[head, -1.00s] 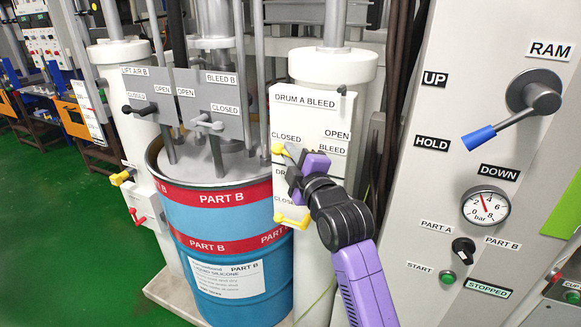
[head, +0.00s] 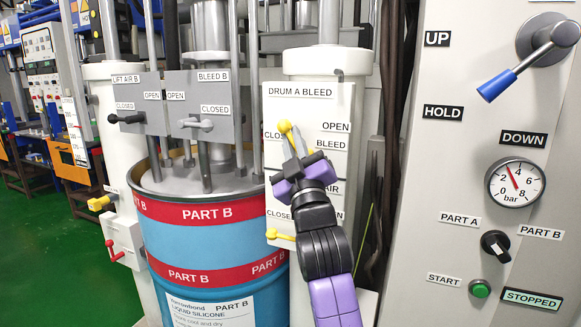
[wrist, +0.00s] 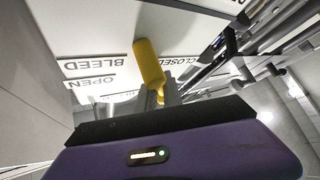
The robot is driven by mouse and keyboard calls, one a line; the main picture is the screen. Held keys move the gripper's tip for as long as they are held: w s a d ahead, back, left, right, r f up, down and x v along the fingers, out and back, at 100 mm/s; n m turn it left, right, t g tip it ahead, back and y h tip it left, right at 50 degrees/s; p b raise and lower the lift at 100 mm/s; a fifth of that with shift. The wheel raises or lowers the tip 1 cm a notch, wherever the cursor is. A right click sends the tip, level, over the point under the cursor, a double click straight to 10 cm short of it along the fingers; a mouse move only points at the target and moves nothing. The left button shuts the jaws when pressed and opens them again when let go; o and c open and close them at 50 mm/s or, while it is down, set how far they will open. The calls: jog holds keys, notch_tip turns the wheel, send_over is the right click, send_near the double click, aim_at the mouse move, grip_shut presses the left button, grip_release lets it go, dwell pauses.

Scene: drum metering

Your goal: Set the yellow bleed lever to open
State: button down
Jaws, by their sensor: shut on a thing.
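The yellow bleed lever (head: 286,128) is on the white panel marked DRUM A BLEED (head: 300,105). Its knob points up and slightly left, between the CLOSED label at left and the OPEN label (head: 336,127) at right. My gripper (head: 295,150) is at the lever, just below its knob, with its jaws shut on it. In the wrist view the yellow lever (wrist: 149,66) sticks out past the gripper fingers (wrist: 166,97). The gripper body hides the lever's pivot and part of the panel labels.
A second yellow lever (head: 281,236) sits lower on the same panel, close below my gripper. The blue PART B drum (head: 205,240) and the grey lever panels (head: 204,90) stand at left. The control cabinet with the blue-handled RAM lever (head: 497,85) is at right.

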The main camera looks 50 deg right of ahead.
jog(key=shift+s+a+r+m+g+h+b, duration=0.1)
jog(key=shift+s+m+g+h+b, duration=0.3)
jog(key=shift+m+h+b, duration=1.5)
jog(key=shift+s+a+r+m+g+h+b, duration=0.15)
jog(key=shift+m+g+h+b, duration=0.6)
jog(key=shift+b, duration=2.2)
jog(key=shift+s+r+m+g+h+b, duration=0.1)
jog(key=shift+s+m+g+h+b, duration=0.25)
jog(key=shift+m+h+b, duration=1.1)
jog(key=m+b, duration=0.1)
jog(key=b, duration=0.1)
jog(key=m+g+b, duration=0.1)
jog(key=b, duration=0.1)
jog(key=m+g+b, duration=0.1)
jog(key=b, duration=0.1)
jog(key=shift+s+d+r+h, duration=0.1)
jog(key=shift+s+r+h, duration=0.15)
jog(key=shift+h, duration=0.05)
jog(key=shift+m, duration=0.5)
jog(key=shift+s+d+r+m+g+h+b, duration=0.15)
jog(key=shift+r+m+g+h+b, duration=0.1)
jog(key=shift+m+g+h+b, duration=0.25)
jog(key=c, duration=1.5)
grip_release()
jog(key=shift+f, duration=0.15)
jog(key=v, duration=0.7)
jog(key=shift+a+f, duration=0.2)
jog(key=shift+a, duration=0.1)
